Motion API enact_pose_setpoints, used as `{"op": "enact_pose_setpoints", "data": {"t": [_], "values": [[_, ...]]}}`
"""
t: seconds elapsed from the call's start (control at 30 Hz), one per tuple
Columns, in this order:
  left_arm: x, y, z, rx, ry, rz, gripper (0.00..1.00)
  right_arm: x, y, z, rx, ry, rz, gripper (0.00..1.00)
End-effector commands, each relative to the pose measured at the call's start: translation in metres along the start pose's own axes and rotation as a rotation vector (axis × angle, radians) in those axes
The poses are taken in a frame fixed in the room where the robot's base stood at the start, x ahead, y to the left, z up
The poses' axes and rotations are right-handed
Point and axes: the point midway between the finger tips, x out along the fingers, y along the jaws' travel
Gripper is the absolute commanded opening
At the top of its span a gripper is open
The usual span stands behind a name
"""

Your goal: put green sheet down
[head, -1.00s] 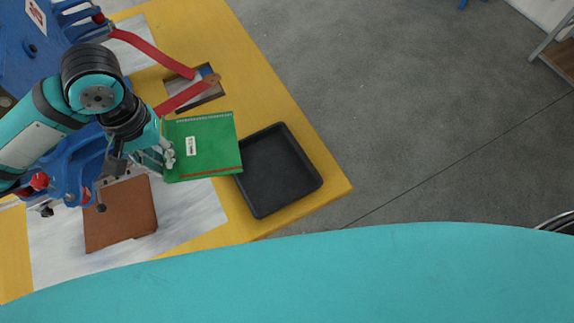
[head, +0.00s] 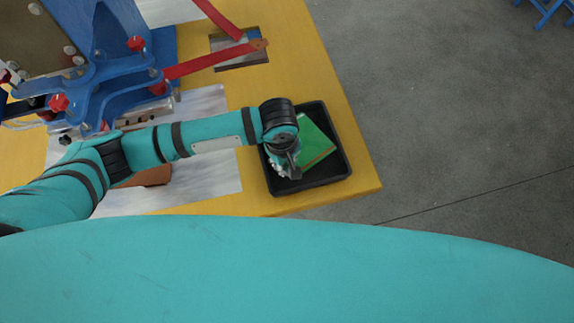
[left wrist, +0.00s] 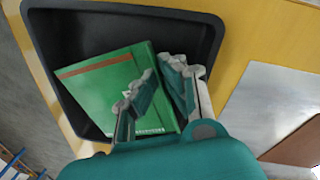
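The green sheet (head: 315,145) lies in the black tray (head: 340,172), partly hidden in the head view by my left arm. In the left wrist view the sheet (left wrist: 97,85) rests on the floor of the tray (left wrist: 52,40), with a brown strip along one edge. My left gripper (head: 280,168) is low over the tray. In the left wrist view its two fingers (left wrist: 158,82) are apart, with a gap between them at the sheet's edge. They hold nothing that I can see. My right gripper is not in view.
The yellow table (head: 305,60) carries a blue fixture (head: 115,50) with red clamp arms (head: 215,60) at the left. A brown sheet (head: 155,176) lies partly under my left arm.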

Motion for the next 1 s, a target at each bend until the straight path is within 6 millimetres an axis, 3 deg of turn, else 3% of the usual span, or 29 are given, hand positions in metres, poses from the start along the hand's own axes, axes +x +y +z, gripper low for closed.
{"op": "enact_pose_setpoints", "data": {"t": [0.23,0.57,0.6,0.77,1.0], "values": [[0.033,-0.004,0.0,0.001,0.001,-0.002,0.0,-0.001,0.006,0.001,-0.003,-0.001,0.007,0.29],[0.036,-0.004,0.0,0.001,0.0,-0.001,0.0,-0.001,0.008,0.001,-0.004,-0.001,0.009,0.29],[0.036,-0.004,0.0,0.002,0.0,0.0,0.08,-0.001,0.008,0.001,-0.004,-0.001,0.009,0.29],[0.036,-0.004,0.0,0.002,0.0,0.0,0.29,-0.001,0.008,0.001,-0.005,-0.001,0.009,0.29],[0.036,-0.004,0.0,0.002,0.0,0.0,0.29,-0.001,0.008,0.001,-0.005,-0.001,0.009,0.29]]}}
